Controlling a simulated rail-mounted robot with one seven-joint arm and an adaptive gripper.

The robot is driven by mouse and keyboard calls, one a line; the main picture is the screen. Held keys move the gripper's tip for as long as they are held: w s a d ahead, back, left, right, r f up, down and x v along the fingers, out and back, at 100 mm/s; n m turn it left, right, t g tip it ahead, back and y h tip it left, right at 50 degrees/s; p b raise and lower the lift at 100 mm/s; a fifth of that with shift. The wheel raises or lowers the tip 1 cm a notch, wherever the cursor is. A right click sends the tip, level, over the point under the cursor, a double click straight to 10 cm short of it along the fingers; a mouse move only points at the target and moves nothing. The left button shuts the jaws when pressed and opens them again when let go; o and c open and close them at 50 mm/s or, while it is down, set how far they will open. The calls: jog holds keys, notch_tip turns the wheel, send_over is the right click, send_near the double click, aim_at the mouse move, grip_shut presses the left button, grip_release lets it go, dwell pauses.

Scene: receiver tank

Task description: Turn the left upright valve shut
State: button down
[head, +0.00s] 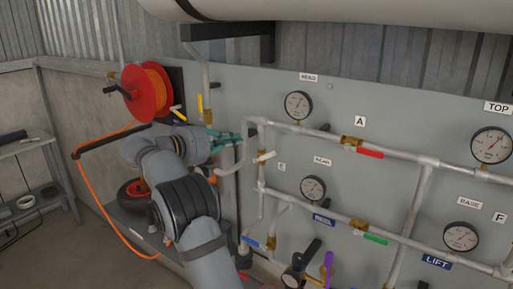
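A small valve with an upright yellow handle (200,103) sits on the vertical pipe at the left of the grey panel. A brass valve with a pale, slanted handle (265,157) is on another upright pipe to its right. I cannot tell for sure which of these is the left upright valve. My gripper (232,140), with teal fingers, is in front of the panel, below and right of the yellow handle and left of the pale one. It appears apart from both handles. The fingers are small and partly overlap, so their opening is unclear.
A red hose reel (147,92) with an orange hose hangs at the left. Horizontal pipes with a red handle (369,153), a green handle (375,239) and several gauges fill the panel's right. A purple handle (328,264) stands low. A shelf (30,205) is at far left.

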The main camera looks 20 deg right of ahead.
jog(key=p, duration=0.4)
send_over(264, 157)
jog(key=w+a, duration=0.1)
jog(key=a, duration=0.2)
jog(key=f, duration=0.3)
jog(key=s+f, duration=0.1)
jog(key=f, duration=0.1)
jog(key=shift+s+d+f, duration=0.15)
jog(key=shift+d+f, duration=0.1)
jog(key=shift+d, duration=0.15)
jog(key=b, duration=0.3)
jog(key=shift+s+d+f+m, duration=0.1)
jog(key=shift+s+f+m, duration=0.15)
jog(key=shift+m, duration=0.05)
jog(key=b, duration=0.2)
jog(key=shift+s+f+m+t+b, duration=0.15)
jog(key=shift+m+t+b, duration=0.15)
jog(key=shift+b, duration=0.1)
